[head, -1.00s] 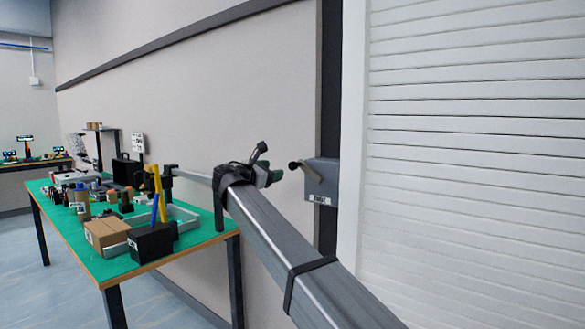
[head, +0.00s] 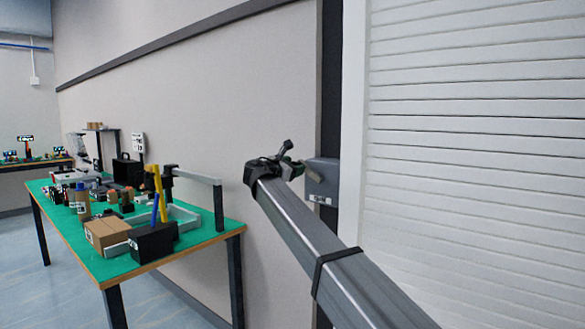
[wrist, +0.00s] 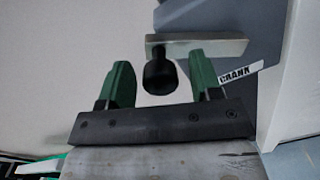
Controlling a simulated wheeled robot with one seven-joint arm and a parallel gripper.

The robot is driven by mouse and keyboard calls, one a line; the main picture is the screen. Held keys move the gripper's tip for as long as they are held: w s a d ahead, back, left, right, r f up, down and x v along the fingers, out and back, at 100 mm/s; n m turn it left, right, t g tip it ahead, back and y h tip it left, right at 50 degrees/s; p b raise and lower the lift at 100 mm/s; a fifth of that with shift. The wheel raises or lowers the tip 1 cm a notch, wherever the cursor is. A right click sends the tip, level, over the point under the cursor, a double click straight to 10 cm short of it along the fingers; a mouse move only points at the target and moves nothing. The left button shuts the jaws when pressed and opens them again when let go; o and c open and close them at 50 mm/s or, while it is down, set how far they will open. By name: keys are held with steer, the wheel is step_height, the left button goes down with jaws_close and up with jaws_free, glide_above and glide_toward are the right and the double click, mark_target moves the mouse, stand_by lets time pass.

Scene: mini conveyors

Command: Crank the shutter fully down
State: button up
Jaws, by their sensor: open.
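The white slatted shutter (head: 470,180) fills the right of the head view. The grey crank box (head: 322,180) is on the wall at its left edge; it also shows in the wrist view with a "CRANK" label (wrist: 240,73). In the wrist view a metal crank arm (wrist: 205,48) carries a black knob (wrist: 160,73). My gripper (wrist: 160,82) is open, with one green finger on each side of the knob and a gap visible at both sides. In the head view my gripper (head: 285,165) is beside the box and hides most of the crank.
Floor is free at lower left.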

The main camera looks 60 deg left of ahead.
jaws_close()
steer(key=shift+f, duration=0.1)
steer(key=w+d+f+n+y, duration=0.1)
steer(key=d+f+n, duration=0.2)
steer(key=f+n, duration=0.9)
steer(key=shift+d+n, duration=0.35)
steer(key=shift+n, duration=3.65)
